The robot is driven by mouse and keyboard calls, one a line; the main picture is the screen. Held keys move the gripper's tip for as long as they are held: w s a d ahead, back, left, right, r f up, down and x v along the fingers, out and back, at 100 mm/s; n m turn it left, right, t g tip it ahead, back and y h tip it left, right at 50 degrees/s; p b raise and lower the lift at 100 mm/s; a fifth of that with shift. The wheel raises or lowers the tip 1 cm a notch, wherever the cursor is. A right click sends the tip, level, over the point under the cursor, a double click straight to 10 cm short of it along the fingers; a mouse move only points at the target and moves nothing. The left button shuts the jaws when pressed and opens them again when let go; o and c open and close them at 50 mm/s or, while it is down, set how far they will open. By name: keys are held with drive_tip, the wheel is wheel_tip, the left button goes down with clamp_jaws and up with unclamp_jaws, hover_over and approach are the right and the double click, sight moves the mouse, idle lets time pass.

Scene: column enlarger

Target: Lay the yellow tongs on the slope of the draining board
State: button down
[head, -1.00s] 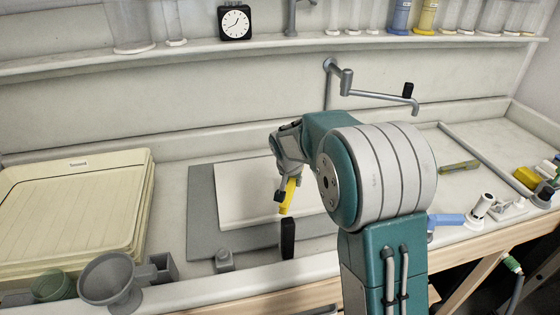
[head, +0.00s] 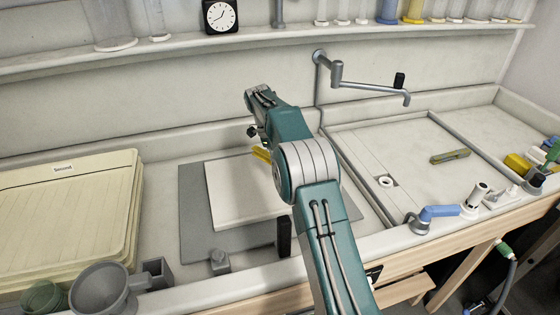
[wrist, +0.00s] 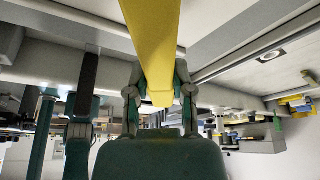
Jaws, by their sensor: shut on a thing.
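The yellow tongs (head: 262,154) are in my gripper (head: 257,134), above the back part of a white board. In the wrist view the yellow tongs (wrist: 153,35) run up from between the two fingers of my gripper (wrist: 160,85), which are shut on them. In the head view my arm hides part of the tongs. The white board (head: 232,200), which looks like the draining board, lies on a grey base (head: 195,225) in the middle of the counter. I cannot tell its slope clearly, nor whether the tongs touch it.
Cream trays (head: 70,215) are stacked at the left. A grey funnel-like vessel (head: 100,287) and a black upright piece (head: 284,237) stand near the front edge. A swing tap (head: 365,86) reaches over the sink area at the right, where a green-brown object (head: 450,157) lies.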

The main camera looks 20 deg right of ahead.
drive_tip(key=shift+a+f+m, duration=0.1)
drive_tip(key=shift+a+m, duration=0.1)
drive_tip(key=shift+m, duration=0.1)
drive_tip(key=shift+d+f, duration=0.15)
drive_tip(key=shift+f, duration=0.7)
drive_tip(key=shift+d+f, duration=0.1)
drive_tip(key=shift+f, duration=2.9)
drive_tip(key=shift+c, duration=2.1)
unclamp_jaws()
drive_tip(key=shift+a, duration=0.1)
drive_tip(key=v, duration=0.6)
drive_tip(key=shift+w+r, duration=0.1)
drive_tip(key=shift+w, duration=0.15)
drive_tip(key=shift+w+a+r, duration=0.1)
drive_tip(key=shift+w+r, duration=0.05)
drive_tip(key=shift+r, duration=0.35)
